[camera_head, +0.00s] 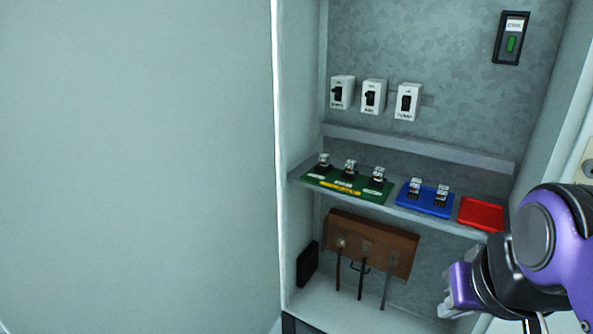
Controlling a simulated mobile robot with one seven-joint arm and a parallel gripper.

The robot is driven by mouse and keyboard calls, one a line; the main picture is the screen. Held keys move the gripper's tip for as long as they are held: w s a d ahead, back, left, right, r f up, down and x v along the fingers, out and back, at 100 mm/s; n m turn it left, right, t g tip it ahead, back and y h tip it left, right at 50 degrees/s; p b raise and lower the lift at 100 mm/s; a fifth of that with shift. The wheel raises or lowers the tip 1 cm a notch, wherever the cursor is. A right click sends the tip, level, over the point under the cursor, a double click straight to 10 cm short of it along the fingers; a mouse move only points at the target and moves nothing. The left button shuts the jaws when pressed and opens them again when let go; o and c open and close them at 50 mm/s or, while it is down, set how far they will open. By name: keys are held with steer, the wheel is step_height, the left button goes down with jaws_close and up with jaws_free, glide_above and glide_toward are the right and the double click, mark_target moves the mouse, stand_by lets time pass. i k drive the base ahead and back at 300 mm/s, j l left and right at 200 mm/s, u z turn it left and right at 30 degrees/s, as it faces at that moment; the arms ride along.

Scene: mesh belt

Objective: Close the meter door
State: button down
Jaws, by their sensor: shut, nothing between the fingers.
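A large pale grey-green panel (135,165), which looks like the meter door, fills the left half of the view. It ends along the left edge of an open metal cabinet (297,215), whose inside is exposed. No handle shows on the visible face of the panel. My gripper (456,292) is at the lower right, in front of the cabinet's lower right part. It is shut and empty, well apart from the panel. My purple and black arm hides the cabinet's lower right corner.
Three white switches (374,96) and a black unit with a green button (511,43) are on the back wall. A shelf (430,219) bears green (345,187), blue (424,200) and red (481,214) trays. Tools hang from a brown board (390,245) below.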

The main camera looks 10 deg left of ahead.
mark_target(138, 193)
steer(key=k+j, duration=0.15)
steer(key=k, duration=0.2)
steer(key=k+j+z, duration=0.15)
steer(key=k, duration=0.2)
steer(key=k+j+z, duration=0.1)
steer(key=k+j, duration=0.45)
steer(key=k+j+z, duration=0.1)
steer(key=j, duration=0.25)
steer(key=k+j, duration=0.35)
steer(key=j+z, duration=0.1)
steer(key=j, duration=0.35)
steer(key=k+j+z, duration=0.1)
steer(key=j, duration=0.3)
steer(key=j+z, duration=0.1)
steer(key=j, duration=0.75)
steer(key=i+j, duration=0.2)
steer(key=j, duration=0.2)
steer(key=i+j+z, duration=0.1)
steer(key=j, duration=0.3)
steer(key=i, duration=0.1)
